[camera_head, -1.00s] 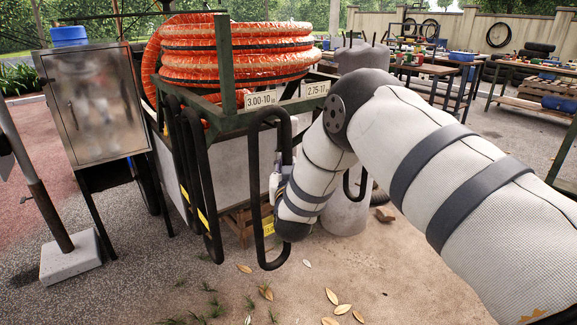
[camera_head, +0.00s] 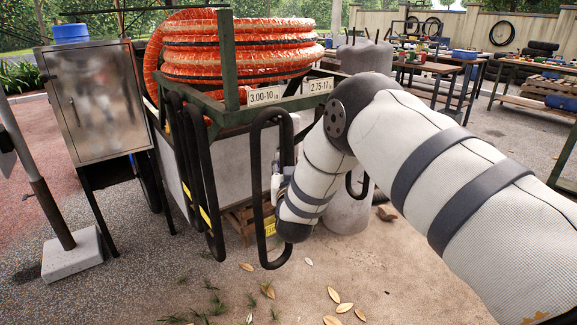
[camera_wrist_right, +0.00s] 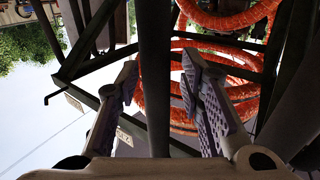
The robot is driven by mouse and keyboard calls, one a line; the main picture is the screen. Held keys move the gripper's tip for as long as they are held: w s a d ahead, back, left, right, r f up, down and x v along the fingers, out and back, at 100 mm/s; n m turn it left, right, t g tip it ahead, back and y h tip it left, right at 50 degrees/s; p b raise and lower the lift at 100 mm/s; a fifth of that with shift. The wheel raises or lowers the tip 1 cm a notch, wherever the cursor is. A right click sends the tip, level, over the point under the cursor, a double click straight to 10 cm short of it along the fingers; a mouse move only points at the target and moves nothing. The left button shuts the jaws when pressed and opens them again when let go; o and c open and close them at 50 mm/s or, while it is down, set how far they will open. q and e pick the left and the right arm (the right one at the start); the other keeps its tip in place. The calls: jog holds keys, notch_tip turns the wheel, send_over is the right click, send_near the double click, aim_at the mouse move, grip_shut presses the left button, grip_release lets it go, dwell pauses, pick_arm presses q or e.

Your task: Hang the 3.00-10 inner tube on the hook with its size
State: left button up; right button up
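A long black inner tube (camera_head: 259,180) with a yellow tag (camera_head: 270,228) hangs upright as a narrow loop at the cart's front corner. Its top is just below the 3.00-10 sign (camera_head: 264,95); I cannot make out the hook there. My right gripper (camera_head: 277,190) is beside the tube, partly hidden by the tube and my arm. In the right wrist view its two ridged fingers (camera_wrist_right: 162,95) stand apart, with the dark tube (camera_wrist_right: 155,60) running between them and gaps at both sides. My left gripper is out of view.
More black tubes (camera_head: 203,170) hang on the cart's left side. Orange hose coils (camera_head: 237,50) lie on top. A 2.75-17 sign (camera_head: 320,86) is to the right, and a thin bent hook (camera_wrist_right: 60,95) shows in the wrist view. A metal cabinet (camera_head: 95,100) stands left. Grey cylinders (camera_head: 348,205) stand behind my arm.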

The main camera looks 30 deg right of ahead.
jog(key=shift+f, duration=0.1)
jog(key=v, duration=1.2)
jog(key=s+a+f+n+g+y+p, duration=0.1)
jog(key=s+a+f+n+g+y, duration=0.2)
jog(key=s+f, duration=0.7)
jog(key=s+a+f+n+g+y, duration=0.1)
jog(key=s+a+f+g+y, duration=0.15)
jog(key=s+f+g, duration=0.65)
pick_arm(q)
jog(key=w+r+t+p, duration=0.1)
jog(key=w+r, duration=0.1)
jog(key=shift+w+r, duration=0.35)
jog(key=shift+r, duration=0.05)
pick_arm(e)
jog(key=s+a+f+g+y, duration=0.1)
jog(key=s+f+g, duration=0.1)
jog(key=s, duration=1.2)
jog(key=s+a+f+n+g+y, duration=0.1)
jog(key=s+a+f+g+y, duration=0.1)
jog(key=s, duration=1.1)
jog(key=shift+s+f+g, duration=0.35)
jog(key=shift+f+g, duration=0.4)
jog(key=shift+g, duration=0.45)
jog(key=shift+w, duration=0.1)
